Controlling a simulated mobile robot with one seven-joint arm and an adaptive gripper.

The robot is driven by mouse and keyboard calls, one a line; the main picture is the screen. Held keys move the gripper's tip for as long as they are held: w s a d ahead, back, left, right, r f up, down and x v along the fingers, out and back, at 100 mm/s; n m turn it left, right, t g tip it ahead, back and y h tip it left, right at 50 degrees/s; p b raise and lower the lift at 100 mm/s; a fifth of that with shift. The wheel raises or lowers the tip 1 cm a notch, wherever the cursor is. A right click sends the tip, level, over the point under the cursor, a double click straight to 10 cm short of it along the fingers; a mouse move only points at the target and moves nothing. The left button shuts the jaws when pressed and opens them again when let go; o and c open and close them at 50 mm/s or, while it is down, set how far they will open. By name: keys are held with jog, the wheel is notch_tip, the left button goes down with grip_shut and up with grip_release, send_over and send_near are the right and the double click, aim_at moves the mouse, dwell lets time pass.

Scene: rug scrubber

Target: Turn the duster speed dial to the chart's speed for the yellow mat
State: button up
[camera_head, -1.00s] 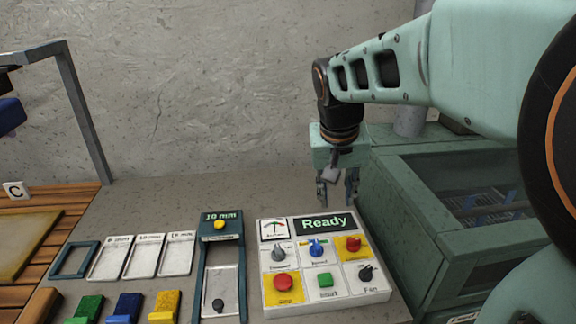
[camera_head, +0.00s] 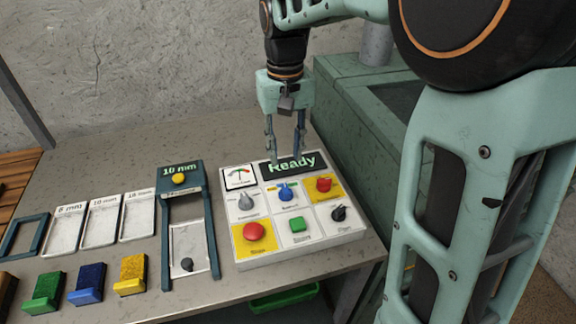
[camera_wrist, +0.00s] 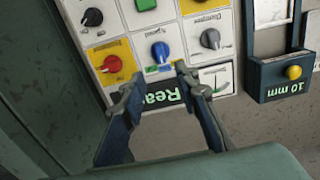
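The blue dial (camera_head: 285,191) sits in the middle of the top knob row on the white control panel (camera_head: 236,225). In the wrist view the blue dial (camera_wrist: 161,52), labelled "Speed", appears upside down just beyond my fingertips. Its exact setting is too small to read. My gripper (camera_head: 287,158) points down over the panel's back edge, near the "Ready" display (camera_head: 292,165). In the wrist view my gripper (camera_wrist: 157,84) is open and empty, its fingers apart and not touching the dial. No speed chart and no yellow mat show clearly now.
Around the dial are a grey knob (camera_head: 246,201), a red knob (camera_head: 323,184), a red button (camera_head: 254,231), a green button (camera_head: 298,224) and a black knob (camera_head: 339,213). A 10 mm gauge stand (camera_head: 179,180) is left. A green machine housing (camera_head: 350,110) stands right.

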aim_at(286, 188)
notch_tip(286, 188, down, 10)
jog(key=shift+f+b, duration=0.25)
jog(key=shift+b, duration=0.1)
grip_shut()
